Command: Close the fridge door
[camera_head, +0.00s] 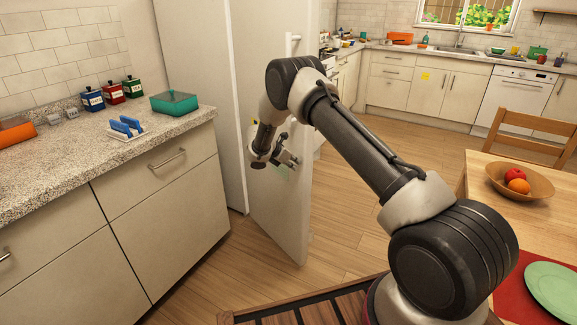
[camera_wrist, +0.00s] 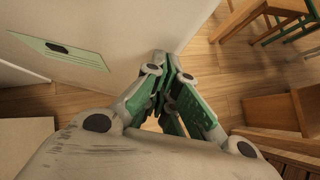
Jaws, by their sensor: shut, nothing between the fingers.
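The fridge door (camera_head: 275,220) is a tall white panel in the head view, standing open at an angle beside the white fridge body (camera_head: 195,75). My gripper (camera_head: 293,161) is shut and empty, in front of the door at about mid height. In the wrist view, my gripper's fingers (camera_wrist: 168,68) are together, close to the pale door surface (camera_wrist: 140,35). I cannot tell whether they touch it. A green patch with a dark oval (camera_wrist: 62,53) shows on the pale surface left of the fingers.
A wooden table (camera_head: 485,200) with a fruit bowl (camera_head: 520,180) is at right. Wooden floor (camera_head: 345,225) is clear between the door and table.

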